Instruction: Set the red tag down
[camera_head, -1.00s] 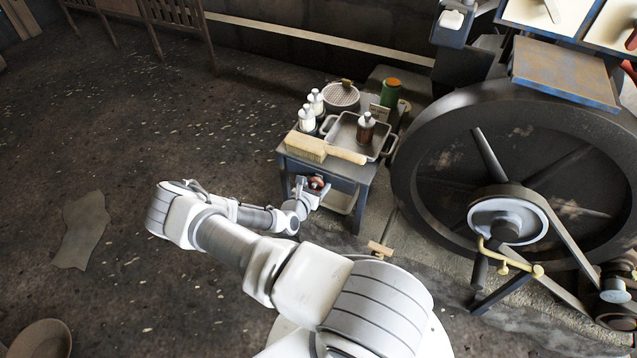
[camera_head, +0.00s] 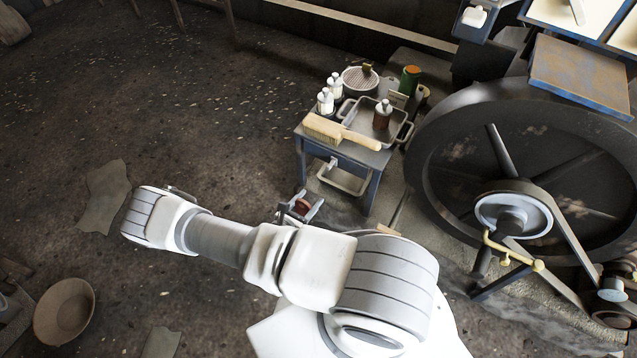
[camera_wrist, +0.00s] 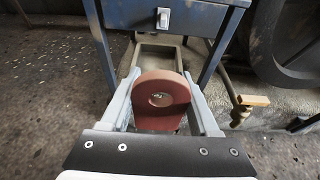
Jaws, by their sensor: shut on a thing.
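The red tag (camera_wrist: 162,98) is a dark red, round-topped piece with a small pale hole or stud in its middle. In the wrist view it stands upright between the two fingers of my gripper (camera_wrist: 160,108), which is shut on it. In the head view my gripper (camera_head: 303,206) is in front of the small blue table, below its top, and the red tag (camera_head: 301,207) shows small between the fingers. The tag is held in the air; its lower end is partly hidden by my gripper.
The blue table (camera_head: 352,152) carries a brush (camera_head: 322,129), a metal tray (camera_head: 354,122), white bottles, a dark bottle (camera_head: 382,115) and a green can (camera_head: 410,80). A big flywheel (camera_head: 450,165) with a belt stands right. A bowl (camera_head: 64,311) lies on open floor at left.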

